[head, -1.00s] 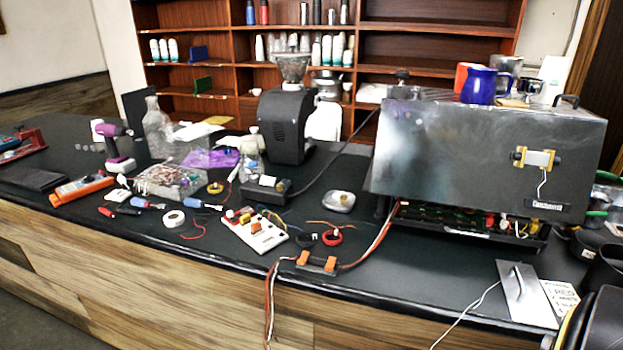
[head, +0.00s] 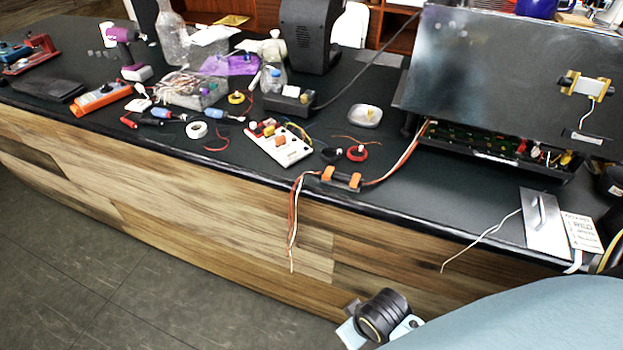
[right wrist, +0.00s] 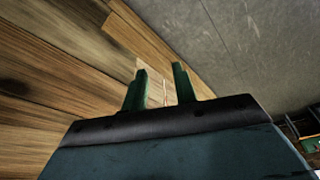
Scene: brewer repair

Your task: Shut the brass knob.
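I cannot make out a brass knob for certain in either view. The metal brewer (head: 490,75) stands at the right of the counter, with an open lower bay (head: 490,142) showing green boards and small coloured parts. A yellowish part (head: 566,158) sits at the bay's right end, too small to identify. My right gripper (right wrist: 160,72) shows in the right wrist view with its two green fingers apart and nothing between them. It faces the wooden counter front and the grey floor. My left gripper is not in view.
The dark counter (head: 440,205) holds a white switch box (head: 280,146), a wire clamp (head: 341,178), a small dish (head: 365,116) and a metal plate with a handle (head: 545,225). Wires hang over the front edge. Floor in front of the wooden panel is clear.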

